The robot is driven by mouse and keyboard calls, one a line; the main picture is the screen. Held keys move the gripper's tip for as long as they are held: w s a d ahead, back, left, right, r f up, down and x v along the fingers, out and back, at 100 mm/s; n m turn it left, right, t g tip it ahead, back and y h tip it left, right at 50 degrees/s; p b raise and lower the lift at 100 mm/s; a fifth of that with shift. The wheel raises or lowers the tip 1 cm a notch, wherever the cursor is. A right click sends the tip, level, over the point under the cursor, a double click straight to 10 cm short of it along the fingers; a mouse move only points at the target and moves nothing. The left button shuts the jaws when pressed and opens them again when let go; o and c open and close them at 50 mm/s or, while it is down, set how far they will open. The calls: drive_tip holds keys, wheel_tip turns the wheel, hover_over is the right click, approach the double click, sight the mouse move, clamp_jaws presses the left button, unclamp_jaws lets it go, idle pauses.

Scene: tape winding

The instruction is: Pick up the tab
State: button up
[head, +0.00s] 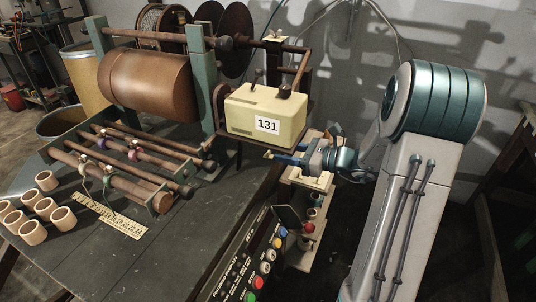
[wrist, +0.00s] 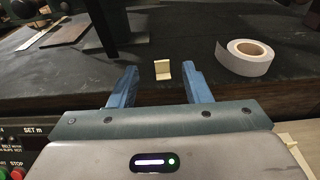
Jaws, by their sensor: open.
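The tab (wrist: 162,69) is a small cream L-shaped piece on the dark tabletop, with one leg standing up, in the wrist view. My gripper (wrist: 160,80) is open, with one blue finger to each side of the tab's line. The tab appears just ahead of the fingertips, and I cannot tell whether it is between them. Nothing is held. In the head view my gripper (head: 274,154) points left at the table's right edge, below the cream box. A small pale spot at the fingertips may be the tab, but it is too small to tell.
A roll of white tape (wrist: 245,62) lies right of the tab. The cream box marked 131 (head: 256,112) overhangs my gripper. A control panel (head: 245,265) with coloured buttons is in front. The winding machine (head: 150,82) and several cardboard cores (head: 33,232) stand left.

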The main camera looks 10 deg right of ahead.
sight(269, 151)
drive_tip(key=x, duration=0.8)
drive_tip(key=shift+d+f+b, duration=0.1)
drive_tip(key=shift+f+b, duration=0.2)
drive_tip(key=shift+b, duration=0.1)
clamp_jaws()
